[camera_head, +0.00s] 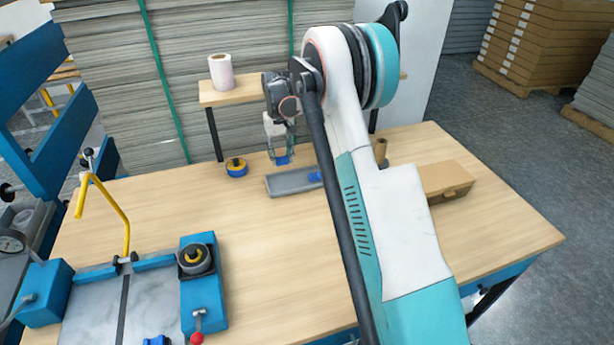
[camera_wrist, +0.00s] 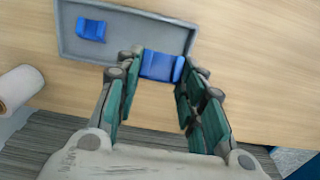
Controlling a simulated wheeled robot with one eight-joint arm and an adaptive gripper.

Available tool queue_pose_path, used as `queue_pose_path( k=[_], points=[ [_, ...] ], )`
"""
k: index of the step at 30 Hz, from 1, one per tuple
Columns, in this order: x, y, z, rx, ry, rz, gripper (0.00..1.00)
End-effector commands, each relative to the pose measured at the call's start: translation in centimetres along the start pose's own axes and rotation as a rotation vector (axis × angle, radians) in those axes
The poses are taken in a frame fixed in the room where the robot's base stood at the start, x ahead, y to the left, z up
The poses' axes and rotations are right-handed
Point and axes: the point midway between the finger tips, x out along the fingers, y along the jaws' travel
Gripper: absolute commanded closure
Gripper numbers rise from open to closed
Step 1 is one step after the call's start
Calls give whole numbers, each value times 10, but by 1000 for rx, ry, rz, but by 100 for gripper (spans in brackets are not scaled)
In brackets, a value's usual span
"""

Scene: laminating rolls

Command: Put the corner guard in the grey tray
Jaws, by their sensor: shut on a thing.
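My gripper (camera_head: 281,150) points down near the back left part of the grey tray (camera_head: 285,189). It is shut on a blue corner guard (camera_head: 282,161). In the wrist view, the held corner guard (camera_wrist: 161,66) sits between the fingertips (camera_wrist: 160,72) and overlaps the rim of the tray (camera_wrist: 140,16). It appears to be held above the tray's edge, though its exact height is hard to tell. Another blue piece (camera_wrist: 91,29) lies inside the tray, apart from the held one; it also shows in the head view (camera_head: 314,177), partly hidden by my arm.
A blue and yellow tape roll (camera_head: 236,167) lies left of the tray. A cardboard box (camera_head: 446,181) and a brown tube (camera_head: 380,150) stand to the right. A shelf (camera_head: 247,94) with a white roll (camera_head: 221,72) stands behind. The table front of the tray is clear.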

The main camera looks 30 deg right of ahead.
Motion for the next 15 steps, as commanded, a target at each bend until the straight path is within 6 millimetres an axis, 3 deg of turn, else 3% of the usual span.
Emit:
queue_pose_path(
  k=[5,15],
  points=[
    [11,-5,-9,-7,0,0,75],
    [58,-4,-10,-7,0,0,75]
  ],
)
